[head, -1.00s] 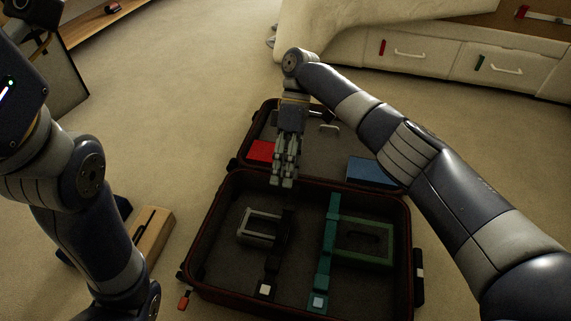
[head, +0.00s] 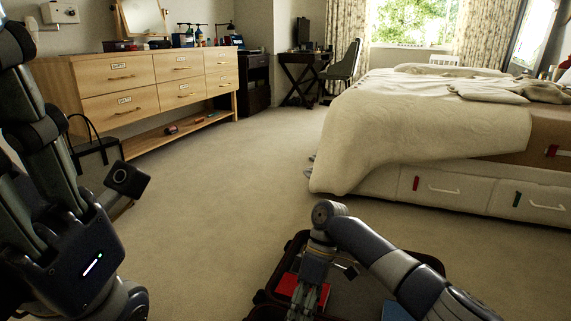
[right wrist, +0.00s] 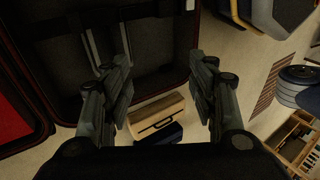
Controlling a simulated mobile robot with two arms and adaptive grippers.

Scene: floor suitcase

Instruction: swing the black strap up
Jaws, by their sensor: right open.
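The open suitcase (head: 290,248) shows at the bottom of the head view, where only part of its far half is in frame. Its dark interior also fills the upper left of the right wrist view (right wrist: 60,75). My right gripper (head: 308,306) hangs over the suitcase, pointing down. In the right wrist view its two fingers are spread wide, with nothing between the tips (right wrist: 163,75).
A red piece (head: 288,284) and a blue piece (head: 394,311) lie in the suitcase's far half. A tan box (right wrist: 156,112) stands beside the suitcase. A bed (head: 400,130) is at the right and a wooden dresser (head: 150,85) at the left, with open carpet (head: 230,190) between.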

